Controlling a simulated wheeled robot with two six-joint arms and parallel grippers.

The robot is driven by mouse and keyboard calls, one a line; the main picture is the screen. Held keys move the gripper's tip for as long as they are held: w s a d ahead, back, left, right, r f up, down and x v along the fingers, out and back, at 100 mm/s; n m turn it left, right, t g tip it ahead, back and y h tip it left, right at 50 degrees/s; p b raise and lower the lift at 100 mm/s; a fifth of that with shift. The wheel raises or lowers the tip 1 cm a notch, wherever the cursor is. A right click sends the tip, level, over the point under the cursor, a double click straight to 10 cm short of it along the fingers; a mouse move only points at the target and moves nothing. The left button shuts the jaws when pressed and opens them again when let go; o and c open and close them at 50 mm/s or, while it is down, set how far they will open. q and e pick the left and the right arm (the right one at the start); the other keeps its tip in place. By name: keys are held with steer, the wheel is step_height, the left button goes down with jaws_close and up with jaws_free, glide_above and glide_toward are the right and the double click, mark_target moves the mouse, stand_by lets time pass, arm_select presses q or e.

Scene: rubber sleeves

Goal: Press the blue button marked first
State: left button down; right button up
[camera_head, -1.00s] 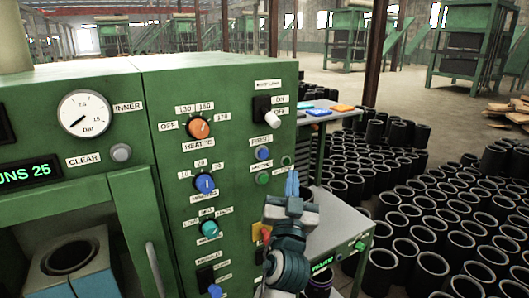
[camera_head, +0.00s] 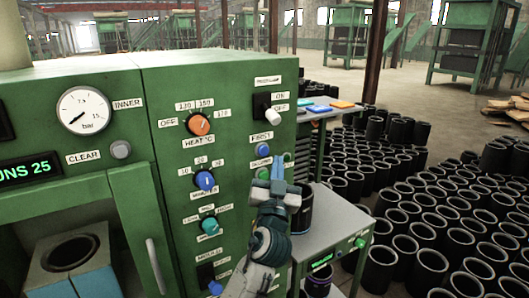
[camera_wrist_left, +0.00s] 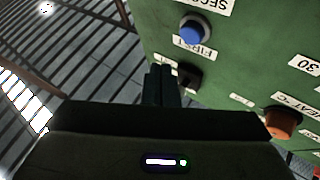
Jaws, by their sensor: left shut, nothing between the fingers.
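The blue button (camera_head: 263,149) marked FIRST is on the right part of the green machine front, under its white label. It also shows in the left wrist view (camera_wrist_left: 195,32), upside down, beside the FIRST label. A green button (camera_head: 263,173) sits below it under the SECOND label. My left gripper (camera_head: 278,160) is shut and empty, with its fingers pointing up just right of and below the blue button in the head view. In the left wrist view its fingertips (camera_wrist_left: 160,72) are apart from the button in the picture. My right gripper is not in view.
Blue (camera_head: 205,181), orange (camera_head: 199,123) and teal (camera_head: 209,226) knobs are to the left. A grey side table (camera_head: 335,225) holds a black sleeve (camera_head: 306,208). Many sleeves stand on the floor at right.

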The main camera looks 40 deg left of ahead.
mark_target(263, 150)
arm_select(q)
steer(key=shift+w+a+b, duration=0.3)
steer(key=shift+w+a, duration=0.05)
steer(key=shift+a, duration=0.4)
steer(key=shift+w+a+b, duration=0.3)
steer(key=shift+a, duration=0.45)
stand_by(0.9)
steer(key=shift+w+a+b, duration=0.15)
steer(key=shift+a+b, duration=0.2)
steer(key=shift+b, duration=0.05)
